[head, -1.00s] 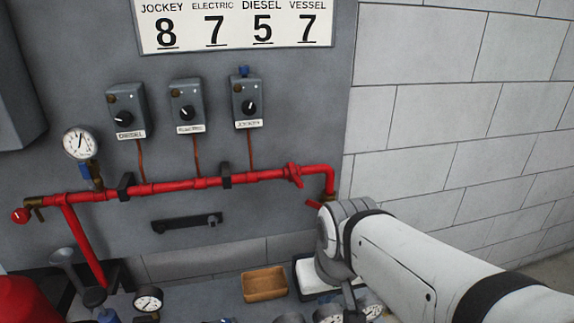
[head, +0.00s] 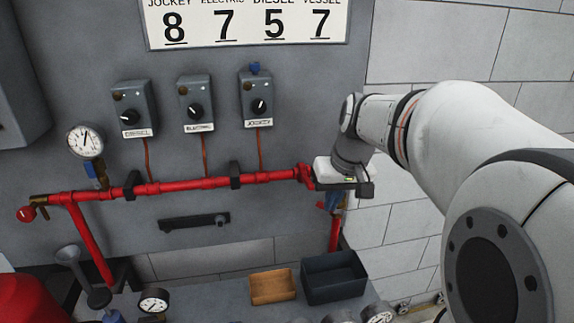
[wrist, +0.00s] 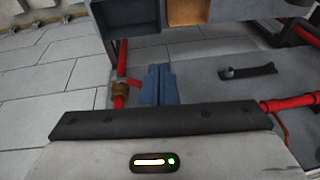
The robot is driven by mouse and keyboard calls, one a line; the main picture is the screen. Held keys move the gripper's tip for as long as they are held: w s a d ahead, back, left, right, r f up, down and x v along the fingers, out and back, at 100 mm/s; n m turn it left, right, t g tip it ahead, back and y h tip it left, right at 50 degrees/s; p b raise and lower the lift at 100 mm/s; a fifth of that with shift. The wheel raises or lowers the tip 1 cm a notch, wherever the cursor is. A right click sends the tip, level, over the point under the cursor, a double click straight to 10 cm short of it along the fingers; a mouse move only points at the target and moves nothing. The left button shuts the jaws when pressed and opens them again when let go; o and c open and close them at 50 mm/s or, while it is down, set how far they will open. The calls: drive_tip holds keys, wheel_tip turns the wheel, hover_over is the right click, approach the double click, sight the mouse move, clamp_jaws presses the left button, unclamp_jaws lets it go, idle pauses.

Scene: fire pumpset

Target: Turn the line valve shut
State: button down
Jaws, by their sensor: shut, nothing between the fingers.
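The valve on the drop pipe at the right end of the red line has a brass body (wrist: 121,89) and a red lever handle (wrist: 126,81) in the wrist view. In the head view my gripper and wrist hide most of it. My gripper (wrist: 157,69) has its two blue fingers together and empty, just to the right of the valve in the wrist view. In the head view its blue fingers (head: 331,200) are in front of the drop pipe (head: 335,232). I cannot tell whether they touch the handle.
A dark box (head: 334,290) and a brown tray (head: 273,288) are below the pipe. A red line (head: 205,183) runs along the grey panel, with a pressure gauge (head: 85,141) at left. Three control boxes, including the jockey box (head: 256,98), hang above. A black bar handle (head: 194,221) is beneath.

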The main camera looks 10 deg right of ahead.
drive_tip(key=w+d+r+y, duration=0.1)
drive_tip(key=w+d+r, duration=0.2)
drive_tip(key=w+d, duration=0.75)
drive_tip(key=a+p+x, duration=0.1)
drive_tip(key=a+x, duration=0.1)
drive_tip(key=x, duration=1.2)
drive_tip(key=shift+r+t+p, duration=0.15)
drive_tip(key=shift+t+p, duration=0.15)
drive_tip(key=shift+p, duration=0.05)
drive_tip(key=shift+a, duration=0.1)
drive_tip(key=shift+a+f+b, duration=0.3)
drive_tip(key=shift+a+b, duration=0.2)
drive_tip(key=shift+b, duration=0.2)
